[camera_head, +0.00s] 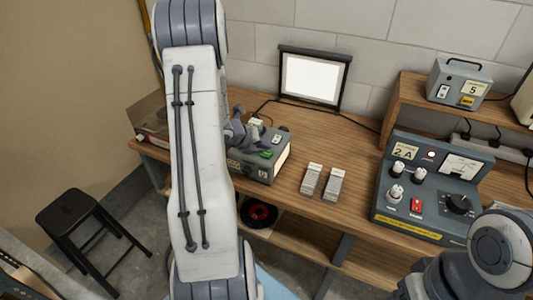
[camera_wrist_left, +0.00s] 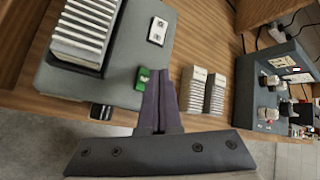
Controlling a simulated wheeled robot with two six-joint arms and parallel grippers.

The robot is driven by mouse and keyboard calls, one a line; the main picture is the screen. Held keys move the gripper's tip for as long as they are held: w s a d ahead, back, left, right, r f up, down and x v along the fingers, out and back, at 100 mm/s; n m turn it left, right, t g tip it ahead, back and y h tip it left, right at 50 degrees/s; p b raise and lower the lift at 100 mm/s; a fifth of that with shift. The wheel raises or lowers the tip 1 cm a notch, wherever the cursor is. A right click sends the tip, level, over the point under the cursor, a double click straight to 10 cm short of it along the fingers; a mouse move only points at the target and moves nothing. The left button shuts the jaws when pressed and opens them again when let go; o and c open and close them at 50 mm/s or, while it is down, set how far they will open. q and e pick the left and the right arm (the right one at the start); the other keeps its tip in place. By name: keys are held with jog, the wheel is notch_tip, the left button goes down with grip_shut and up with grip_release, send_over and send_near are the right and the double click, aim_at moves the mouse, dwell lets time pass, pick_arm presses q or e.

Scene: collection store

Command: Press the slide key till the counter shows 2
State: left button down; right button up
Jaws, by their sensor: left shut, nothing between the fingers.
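A grey box-shaped device (camera_head: 249,171), which looks like a slide projector, stands on the wooden bench. On its top are a green key (camera_head: 266,153) and a white switch plate (camera_head: 277,139). In the left wrist view the green key (camera_wrist_left: 142,78) lies right beside my left gripper's fingertips (camera_wrist_left: 159,76); I cannot tell whether they touch it. My left gripper (camera_head: 246,136) is shut and empty over the device, and the arm hides the device's left part. No counter digit on the device is readable. My right gripper is out of view; only my right arm shows, at lower right.
Two ribbed grey blocks (camera_head: 311,180) (camera_head: 334,185) stand right of the device. A control unit (camera_head: 414,216) with knobs and a red switch is further right. A lit screen (camera_head: 310,80) is behind, and a small box (camera_head: 459,84) marked 5 sits on the shelf.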

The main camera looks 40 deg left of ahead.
aim_at(265, 155)
pick_arm(q)
jog(key=shift+f, duration=0.15)
jog(key=shift+f+b, duration=0.25)
jog(key=shift+b, duration=0.2)
jog(key=shift+f+b, duration=0.45)
dwell(0.7)
jog(key=shift+r, duration=0.1)
jog(key=shift+r+p, duration=0.75)
notch_tip(265, 155, up, 5)
jog(key=p, duration=0.4)
jog(key=shift+r+p, duration=0.1)
jog(key=shift+p, duration=0.2)
